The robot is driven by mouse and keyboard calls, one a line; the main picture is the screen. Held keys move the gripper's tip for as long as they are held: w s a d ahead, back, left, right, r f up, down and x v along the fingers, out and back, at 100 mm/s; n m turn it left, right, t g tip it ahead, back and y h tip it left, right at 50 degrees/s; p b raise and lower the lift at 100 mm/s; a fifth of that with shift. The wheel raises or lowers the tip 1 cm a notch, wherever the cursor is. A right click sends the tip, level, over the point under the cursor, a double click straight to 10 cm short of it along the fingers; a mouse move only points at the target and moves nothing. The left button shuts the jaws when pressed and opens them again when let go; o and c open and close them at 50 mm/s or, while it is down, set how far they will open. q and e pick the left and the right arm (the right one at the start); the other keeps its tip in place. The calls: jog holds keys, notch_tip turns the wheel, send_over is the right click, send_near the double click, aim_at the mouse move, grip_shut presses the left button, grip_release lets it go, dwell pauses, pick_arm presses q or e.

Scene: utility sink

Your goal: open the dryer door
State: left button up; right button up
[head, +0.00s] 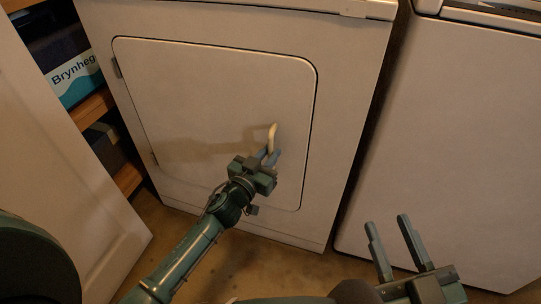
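The dryer door (190,90) is a pale rounded panel on the white dryer's front and looks shut, its edge flush with the front. Its pale curved handle (272,132) sits near the door's right edge, hinges on the left. My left gripper (268,153) is at the handle's lower end, its two bluish fingers either side of it in the picture. The lower end of the handle is partly hidden, and I cannot tell whether the fingers touch or clasp it. My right gripper (388,221) is open and empty, low in front of the neighbouring machine.
A second white machine (455,130) stands right of the dryer, past a narrow dark gap. A pale panel (55,150) stands at the left, before wooden shelves holding a blue and white box (72,72). Brown floor (165,235) shows in front of the dryer.

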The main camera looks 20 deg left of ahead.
pick_arm(q)
jog(key=shift+w+d, duration=0.1)
jog(key=shift+w, duration=0.35)
jog(key=shift+c, duration=0.2)
grip_shut()
